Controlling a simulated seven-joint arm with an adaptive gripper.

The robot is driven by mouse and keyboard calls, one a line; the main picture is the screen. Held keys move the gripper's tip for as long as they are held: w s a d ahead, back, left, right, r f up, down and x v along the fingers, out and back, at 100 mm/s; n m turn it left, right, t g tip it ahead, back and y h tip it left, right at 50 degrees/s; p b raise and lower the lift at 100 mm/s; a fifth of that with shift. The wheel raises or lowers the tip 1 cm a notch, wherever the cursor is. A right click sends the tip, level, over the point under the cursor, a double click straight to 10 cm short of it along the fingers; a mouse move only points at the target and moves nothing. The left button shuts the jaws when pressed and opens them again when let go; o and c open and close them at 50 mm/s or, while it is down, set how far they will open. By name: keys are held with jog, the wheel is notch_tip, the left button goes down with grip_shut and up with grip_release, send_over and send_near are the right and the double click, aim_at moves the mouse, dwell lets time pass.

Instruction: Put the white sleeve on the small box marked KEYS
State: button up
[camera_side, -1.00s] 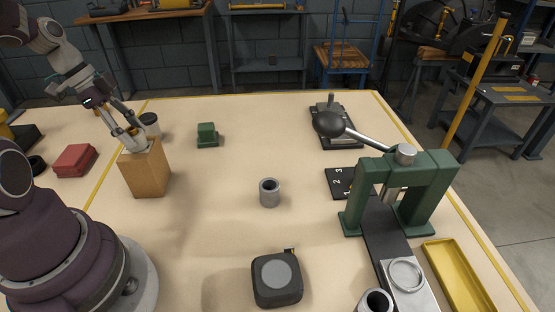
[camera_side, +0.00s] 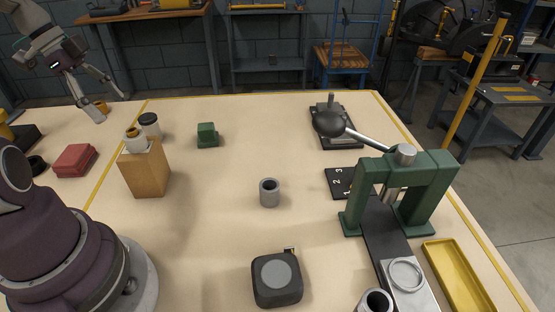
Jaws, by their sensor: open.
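The white sleeve (camera_side: 136,146) stands upright on top of a tan box (camera_side: 146,172) at the left of the table. Its upper rim looks brownish. No KEYS lettering is readable on the box from this side. My gripper (camera_side: 109,108) is up and to the left of the box, clear of the sleeve. Its fingers are spread. A small orange-brown ring-like piece (camera_side: 101,105) shows by the left fingertip; I cannot tell whether it is behind or touching.
A dark-lidded jar (camera_side: 149,123) stands just behind the box. A red block (camera_side: 75,160) lies to its left, a green block (camera_side: 207,135) to its right. A grey sleeve (camera_side: 269,192) stands mid-table. A green press (camera_side: 430,180) is at right. The table's middle is mostly clear.

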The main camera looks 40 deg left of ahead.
jog(key=w+d+r+n+y, duration=0.1)
jog(key=w+d+r+n, duration=0.25)
jog(key=d, duration=0.45)
jog(key=s+d+n+t+y, duration=0.2)
jog(key=d+n, duration=0.3)
jog(key=d, duration=0.3)
jog(key=shift+s+d, duration=0.4)
jog(key=shift+s, duration=0.25)
